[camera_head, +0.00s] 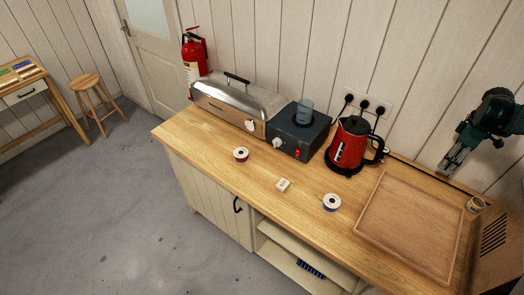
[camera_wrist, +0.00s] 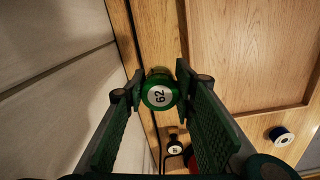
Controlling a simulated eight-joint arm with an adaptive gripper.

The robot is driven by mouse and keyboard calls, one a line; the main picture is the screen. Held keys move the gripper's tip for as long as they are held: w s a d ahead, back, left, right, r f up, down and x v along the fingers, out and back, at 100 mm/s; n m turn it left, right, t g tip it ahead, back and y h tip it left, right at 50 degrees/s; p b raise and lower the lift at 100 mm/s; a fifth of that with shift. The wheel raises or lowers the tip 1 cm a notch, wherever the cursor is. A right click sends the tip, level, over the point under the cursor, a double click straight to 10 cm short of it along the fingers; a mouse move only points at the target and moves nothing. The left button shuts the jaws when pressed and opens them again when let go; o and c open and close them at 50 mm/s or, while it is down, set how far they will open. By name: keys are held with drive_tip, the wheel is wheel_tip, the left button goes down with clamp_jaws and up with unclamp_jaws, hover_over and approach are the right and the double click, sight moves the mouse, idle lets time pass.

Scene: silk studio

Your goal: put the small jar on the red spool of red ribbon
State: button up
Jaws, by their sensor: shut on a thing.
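My gripper (camera_head: 447,168) is at the right of the head view, raised in front of the back wall. In the wrist view my gripper (camera_wrist: 160,88) is shut on the small jar (camera_wrist: 160,95), whose green round end has a white label reading 62. The jar sits between the two fingertips. I cannot make it out clearly in the head view. The red spool of red ribbon (camera_head: 241,155) lies on the counter, left of the middle, in front of the metal chafing box. Its top is white with a dark centre. My gripper is far to its right.

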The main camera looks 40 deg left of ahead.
wheel_tip(320, 180, up, 21)
drive_tip(key=s+a+n, duration=0.2)
drive_tip(key=a+n, duration=0.2)
drive_tip(key=a, duration=1.7)
drive_tip(key=n, duration=1.4)
hover_over(242, 152)
wheel_tip(242, 152, down, 18)
drive_tip(key=r, duration=0.1)
drive_tip(key=shift+f, duration=0.8)
drive_tip(key=shift+f, duration=0.1)
drive_tip(key=shift+f, duration=3.05)
